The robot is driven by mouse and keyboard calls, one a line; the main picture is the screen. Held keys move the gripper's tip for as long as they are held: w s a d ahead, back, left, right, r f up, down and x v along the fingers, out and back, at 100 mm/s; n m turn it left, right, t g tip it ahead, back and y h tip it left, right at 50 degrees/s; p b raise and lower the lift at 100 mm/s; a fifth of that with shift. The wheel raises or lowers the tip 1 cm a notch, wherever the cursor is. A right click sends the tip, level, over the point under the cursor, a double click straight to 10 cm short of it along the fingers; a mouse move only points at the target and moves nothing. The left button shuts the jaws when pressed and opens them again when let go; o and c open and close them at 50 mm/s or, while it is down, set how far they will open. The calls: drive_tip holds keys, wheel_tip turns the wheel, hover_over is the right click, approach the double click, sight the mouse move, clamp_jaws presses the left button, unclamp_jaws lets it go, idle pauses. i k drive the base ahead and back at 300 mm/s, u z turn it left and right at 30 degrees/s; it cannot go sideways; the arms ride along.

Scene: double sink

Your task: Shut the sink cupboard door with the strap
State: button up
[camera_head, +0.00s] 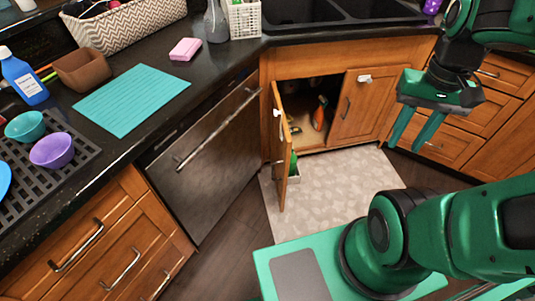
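The sink cupboard (350,62) stands below the black sink at the back. Its left door (279,160) is swung open towards me and is seen nearly edge-on. A small white fitting (277,113) shows on that door near its upper part; I cannot tell if it is the strap. The right door (352,108) is shut and carries a white fitting (365,78) near its top and a metal handle. My gripper (407,149) hangs at the right, fingers pointing down and apart, with nothing between them. It is to the right of both doors and touches neither in this view.
An orange bottle (320,113) stands inside the cupboard. A green item (293,163) sits in a rack on the open door's inner side. A dishwasher (205,155) is left of the door. A pale mat (335,185) covers the floor in front. Drawers (490,110) stand at the right.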

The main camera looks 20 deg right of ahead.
sight(280, 149)
drive_tip(key=i, duration=0.9)
drive_tip(key=z, duration=0.5)
drive_tip(key=k, duration=1.6)
drive_tip(key=u, duration=0.7)
drive_tip(key=i, duration=1.05)
drive_tip(key=z, duration=0.05)
